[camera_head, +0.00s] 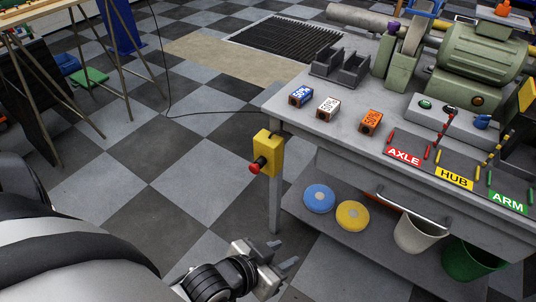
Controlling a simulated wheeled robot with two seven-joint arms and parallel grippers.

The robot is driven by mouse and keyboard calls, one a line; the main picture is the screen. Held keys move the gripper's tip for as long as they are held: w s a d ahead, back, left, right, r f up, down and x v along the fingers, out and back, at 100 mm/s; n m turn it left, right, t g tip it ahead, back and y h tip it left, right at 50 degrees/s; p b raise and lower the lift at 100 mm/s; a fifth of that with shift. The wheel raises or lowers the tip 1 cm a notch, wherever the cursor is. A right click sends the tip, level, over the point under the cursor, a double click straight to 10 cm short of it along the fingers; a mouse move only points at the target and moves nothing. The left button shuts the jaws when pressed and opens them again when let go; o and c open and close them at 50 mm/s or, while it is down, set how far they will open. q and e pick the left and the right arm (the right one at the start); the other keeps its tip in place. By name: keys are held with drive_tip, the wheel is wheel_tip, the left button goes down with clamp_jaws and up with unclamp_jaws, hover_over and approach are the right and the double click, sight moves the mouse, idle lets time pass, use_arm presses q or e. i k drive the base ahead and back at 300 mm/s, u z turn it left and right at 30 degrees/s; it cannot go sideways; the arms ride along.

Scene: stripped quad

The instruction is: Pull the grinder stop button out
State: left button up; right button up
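The grinder stop button is a red knob (257,166) on the front of a yellow box (269,153). The box is fixed at the left front corner of the grey workbench, by its leg. The knob faces the left front; I cannot tell how far it stands out. My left gripper (282,260) is at the bottom middle, in front of and below the box, clear of the knob. Its fingers look apart, with nothing between them. The green bench grinder (483,55) stands on the bench at the upper right. My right gripper is not in view.
The workbench (330,130) carries small labelled boxes (328,107) and AXLE, HUB and ARM racks (455,178). Its lower shelf holds blue and yellow discs (335,207) and bins (416,234). A black cable (200,116) lies left of the bench. Checkered floor left of the box is clear.

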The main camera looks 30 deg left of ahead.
sight(255, 169)
drive_tip(key=u, duration=3.3)
drive_tip(key=i, duration=1.95)
drive_tip(key=z, duration=3.5)
